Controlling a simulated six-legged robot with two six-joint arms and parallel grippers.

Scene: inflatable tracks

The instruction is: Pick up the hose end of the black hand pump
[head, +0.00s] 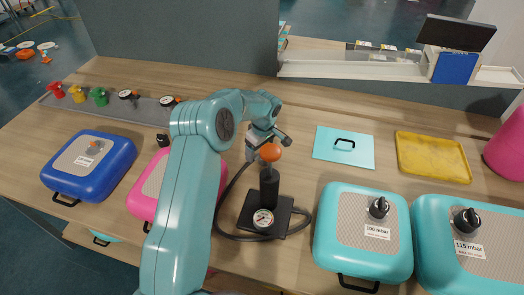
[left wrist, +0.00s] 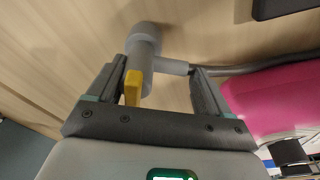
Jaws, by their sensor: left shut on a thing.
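The black hand pump (head: 268,190) stands upright on the wooden table, with an orange knob on top and a round gauge at its base. Its black hose (head: 226,190) loops around the base and runs up to my left gripper (head: 264,138). In the left wrist view, the grey hose end (left wrist: 145,45) with a yellow lever (left wrist: 132,88) sits between the fingers of my left gripper (left wrist: 160,72). The gripper is shut on it. The hose (left wrist: 255,67) leads off to the right there. In the head view my arm partly hides the hose end. My right gripper is not in view.
A pink cushion (head: 148,190) lies partly behind my left arm, and a blue one (head: 90,165) further left. Two teal cushions (head: 362,228) with black valves are at right. A teal plate (head: 344,148) and yellow tray (head: 432,157) lie behind. Coloured valves and gauges line the back left.

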